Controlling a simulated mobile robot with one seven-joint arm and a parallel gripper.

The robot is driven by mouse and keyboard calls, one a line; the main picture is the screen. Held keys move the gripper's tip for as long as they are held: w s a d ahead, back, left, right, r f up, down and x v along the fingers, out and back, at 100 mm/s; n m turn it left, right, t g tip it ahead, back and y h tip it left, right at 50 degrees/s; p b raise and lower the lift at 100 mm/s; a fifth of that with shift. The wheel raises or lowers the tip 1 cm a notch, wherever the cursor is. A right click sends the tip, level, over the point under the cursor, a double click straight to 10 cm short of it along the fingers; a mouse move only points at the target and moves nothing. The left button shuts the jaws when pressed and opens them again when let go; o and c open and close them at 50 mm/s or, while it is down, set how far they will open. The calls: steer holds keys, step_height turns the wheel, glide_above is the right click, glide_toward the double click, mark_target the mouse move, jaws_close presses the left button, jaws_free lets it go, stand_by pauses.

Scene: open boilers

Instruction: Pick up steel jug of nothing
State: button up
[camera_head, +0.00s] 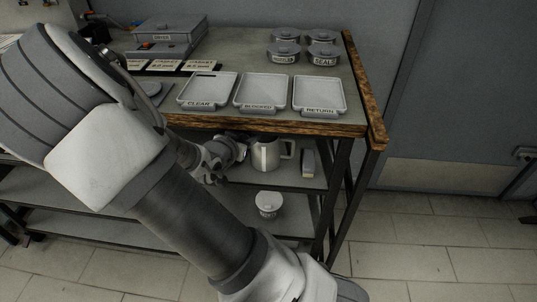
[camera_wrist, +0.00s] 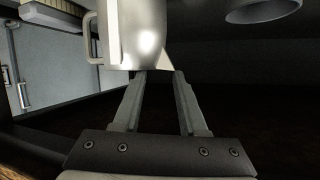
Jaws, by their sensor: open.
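The steel jug (camera_head: 267,155) stands upright on the shelf below the worktop, with its handle on the right in the head view. In the wrist view the jug (camera_wrist: 143,35) fills the top middle, with its handle on the left; its upper end is cut off by the frame. My gripper (camera_wrist: 158,80) is open, with its fingertips at the near side of the jug. In the head view my gripper (camera_head: 241,149) is just left of the jug, partly hidden by the arm. Contact cannot be told. The inside of the jug is hidden.
The wooden worktop edge (camera_head: 290,128) overhangs the shelf. Trays marked CLEAR (camera_head: 208,89) and RETURN (camera_head: 319,95), another tray between them, and several lidded pots (camera_head: 322,54) stand on top. A narrow block (camera_head: 308,160) is right of the jug. A pale lidded container (camera_head: 268,203) sits below.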

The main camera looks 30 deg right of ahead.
mark_target(253, 134)
steer(key=shift+b+x, duration=0.35)
steer(key=shift+x, duration=1.15)
jaws_close()
steer(key=shift+f, duration=0.15)
